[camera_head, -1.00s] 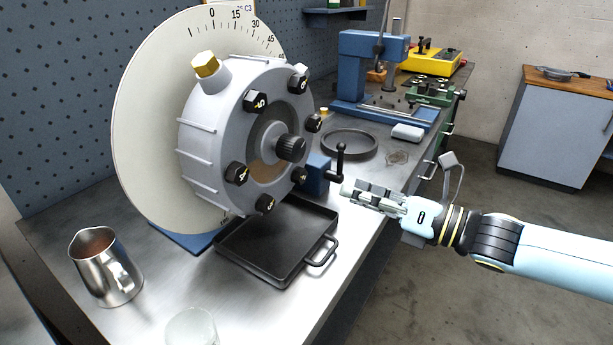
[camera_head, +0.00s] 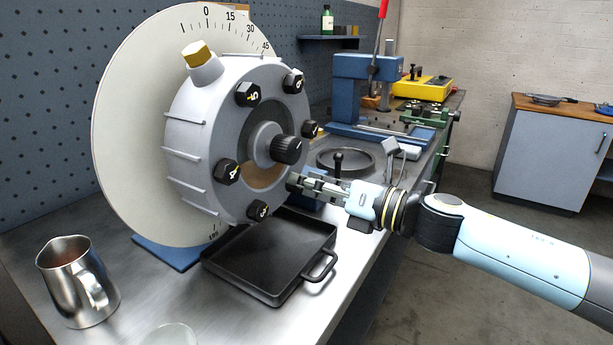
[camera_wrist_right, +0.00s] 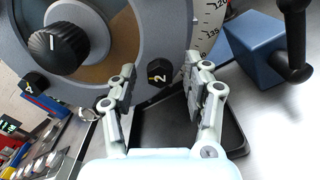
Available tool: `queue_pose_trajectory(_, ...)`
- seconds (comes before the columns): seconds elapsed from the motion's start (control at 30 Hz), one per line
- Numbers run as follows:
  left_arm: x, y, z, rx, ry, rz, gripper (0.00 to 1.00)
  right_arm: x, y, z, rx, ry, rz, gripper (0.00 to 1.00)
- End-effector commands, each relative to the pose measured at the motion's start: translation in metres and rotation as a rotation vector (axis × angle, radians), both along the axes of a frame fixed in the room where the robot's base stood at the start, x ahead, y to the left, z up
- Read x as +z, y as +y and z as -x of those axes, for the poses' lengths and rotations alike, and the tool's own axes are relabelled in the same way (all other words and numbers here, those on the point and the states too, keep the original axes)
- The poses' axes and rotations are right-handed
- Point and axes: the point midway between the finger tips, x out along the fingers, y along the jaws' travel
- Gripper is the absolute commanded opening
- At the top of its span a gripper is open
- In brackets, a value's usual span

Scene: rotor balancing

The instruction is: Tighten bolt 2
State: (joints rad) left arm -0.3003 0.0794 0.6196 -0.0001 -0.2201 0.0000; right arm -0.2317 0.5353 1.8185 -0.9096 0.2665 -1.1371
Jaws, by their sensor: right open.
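In the head view my right gripper (camera_head: 298,185) reaches in from the right, close to the lower right of the rotor (camera_head: 183,150), and bolt 2 is hidden there. I cannot tell whether the fingers touch it. Bolt 4 (camera_head: 227,172) and bolt 3 (camera_head: 258,211) show left of the gripper. My left gripper is out of view.
A black tray (camera_head: 322,237) lies under the rotor. A blue block with a black crank (camera_wrist_right: 262,45) is close to the right finger in the wrist view. A metal jug (camera_head: 77,283) stands at front left. A dark ring (camera_head: 347,151) lies on the bench behind the gripper.

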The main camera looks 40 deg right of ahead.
Motion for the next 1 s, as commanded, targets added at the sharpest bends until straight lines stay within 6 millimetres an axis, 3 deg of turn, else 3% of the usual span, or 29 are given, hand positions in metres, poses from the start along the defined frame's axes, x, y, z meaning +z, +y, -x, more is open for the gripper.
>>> queue_pose_trajectory(0.1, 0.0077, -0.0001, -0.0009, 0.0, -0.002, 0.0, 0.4, 0.0008, 0.003, -0.0045, 0.001, 0.004, -0.002, 0.5)
queue_pose_trajectory(0.43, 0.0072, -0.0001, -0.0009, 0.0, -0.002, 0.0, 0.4, -0.0026, 0.0043, -0.0054, 0.003, 0.006, -0.001, 0.49)
queue_pose_trajectory(0.8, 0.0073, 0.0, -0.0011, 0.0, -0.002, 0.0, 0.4, -0.0026, 0.0042, -0.0053, 0.003, 0.006, -0.001, 0.0)
queue_pose_trajectory(1.0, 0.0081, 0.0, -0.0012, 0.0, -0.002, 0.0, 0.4, -0.0024, 0.0041, -0.0054, 0.003, 0.008, -0.007, 0.0)
